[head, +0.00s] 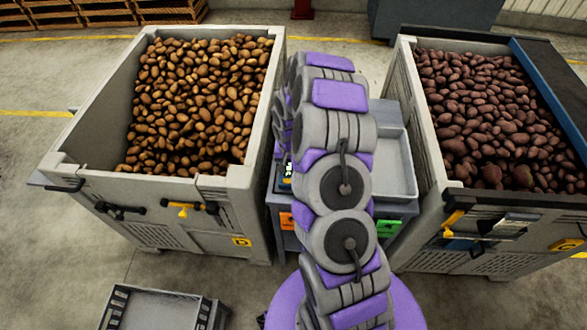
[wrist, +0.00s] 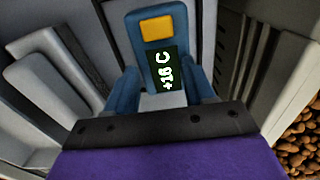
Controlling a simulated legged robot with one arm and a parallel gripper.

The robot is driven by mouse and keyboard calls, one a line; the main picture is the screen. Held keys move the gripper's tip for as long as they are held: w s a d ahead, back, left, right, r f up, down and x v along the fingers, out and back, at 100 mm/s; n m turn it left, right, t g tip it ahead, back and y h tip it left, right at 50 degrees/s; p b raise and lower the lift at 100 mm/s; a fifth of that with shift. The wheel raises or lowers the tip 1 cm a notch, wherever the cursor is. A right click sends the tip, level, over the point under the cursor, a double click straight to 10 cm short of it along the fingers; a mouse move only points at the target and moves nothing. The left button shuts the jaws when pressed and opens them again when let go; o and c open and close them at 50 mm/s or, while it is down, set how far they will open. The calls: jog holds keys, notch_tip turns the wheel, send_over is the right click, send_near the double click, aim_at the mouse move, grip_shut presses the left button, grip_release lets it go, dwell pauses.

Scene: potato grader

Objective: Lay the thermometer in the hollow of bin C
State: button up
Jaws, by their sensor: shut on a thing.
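The thermometer (wrist: 158,30) is blue with a yellow patch and a dark display reading "+16 C". In the wrist view it is between the blue fingers of my gripper (wrist: 163,88), which is shut on it. No hollow can be made out.
Between the bins stands a grey bench with a pale tray (head: 403,165), an orange tag (head: 287,221) and a green tag (head: 388,229). A grey crate (head: 150,293) is on the floor at the front left. Brown potatoes (wrist: 298,145) show at the wrist view's lower right.

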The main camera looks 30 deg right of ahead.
aim_at(290, 172)
jog(key=shift+g, duration=0.3)
jog(key=r, duration=0.2)
jog(key=a+r+p, duration=0.1)
jog(key=r, duration=0.4)
jog(key=shift+s+a+p, duration=0.15)
jog(key=shift+s+p, duration=0.15)
jog(key=shift+s, duration=0.05)
grip_shut()
jog(key=shift+w+d+r, duration=0.15)
jog(key=shift+d+r, duration=0.2)
jog(key=shift+d, duration=0.25)
jog(key=shift+c, duration=0.6)
grip_release()
jog(key=o, duration=0.7)
jog(key=shift+a+r, duration=0.1)
jog(key=shift+a, duration=0.25)
jog(key=o, duration=0.7)
jog(key=shift+w+d, duration=0.1)
jog(key=shift+d, duration=0.15)
jog(key=shift+c, duration=0.2)
